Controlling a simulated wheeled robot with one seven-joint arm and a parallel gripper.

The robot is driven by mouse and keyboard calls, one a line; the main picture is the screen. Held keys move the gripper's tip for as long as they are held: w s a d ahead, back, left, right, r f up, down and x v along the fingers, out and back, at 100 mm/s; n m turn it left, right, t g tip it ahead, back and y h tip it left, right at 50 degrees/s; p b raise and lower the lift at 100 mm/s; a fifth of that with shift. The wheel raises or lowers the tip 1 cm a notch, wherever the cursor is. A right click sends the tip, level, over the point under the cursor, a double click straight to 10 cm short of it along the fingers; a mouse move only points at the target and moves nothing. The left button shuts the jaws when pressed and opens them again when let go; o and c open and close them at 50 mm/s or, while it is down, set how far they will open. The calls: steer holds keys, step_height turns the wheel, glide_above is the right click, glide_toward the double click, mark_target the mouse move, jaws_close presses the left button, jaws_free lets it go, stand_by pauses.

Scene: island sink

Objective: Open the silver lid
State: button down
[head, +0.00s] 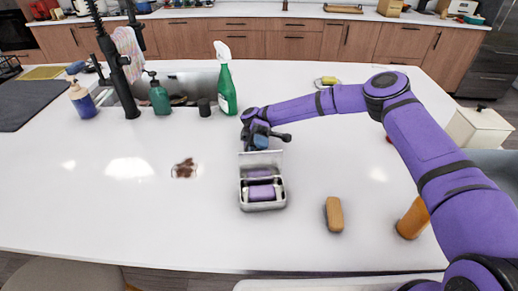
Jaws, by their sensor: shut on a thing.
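A small silver box (263,207) stands on the white island counter, front of centre. Its silver lid (270,158) is raised at the back edge, roughly upright. Purple items (261,191) show inside the open box. My gripper (257,147) is at the top edge of the lid, reaching in from the right and behind. It is shut on the lid, though its dark fingers are small and the contact is hard to make out.
A green spray bottle (225,85) stands behind and left of my gripper, with a dark cup (204,107) beside it. A brown block (334,214) and an orange bottle (413,218) are at right. A brown patch (184,169) lies left. The front counter is clear.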

steer(key=shift+w+f+g, duration=0.15)
steer(key=shift+f+g, duration=0.05)
steer(key=shift+g, duration=0.2)
stand_by(0.4)
steer(key=c, duration=0.8)
jaws_free()
steer(key=shift+r, duration=0.3)
steer(key=d+x, duration=0.2)
steer(key=x, duration=0.6)
steer(key=d+r+x, duration=0.1)
steer(key=x, duration=0.7)
steer(key=shift+w+d, duration=0.2)
steer(key=shift+d, duration=0.2)
steer(key=shift+w, duration=0.1)
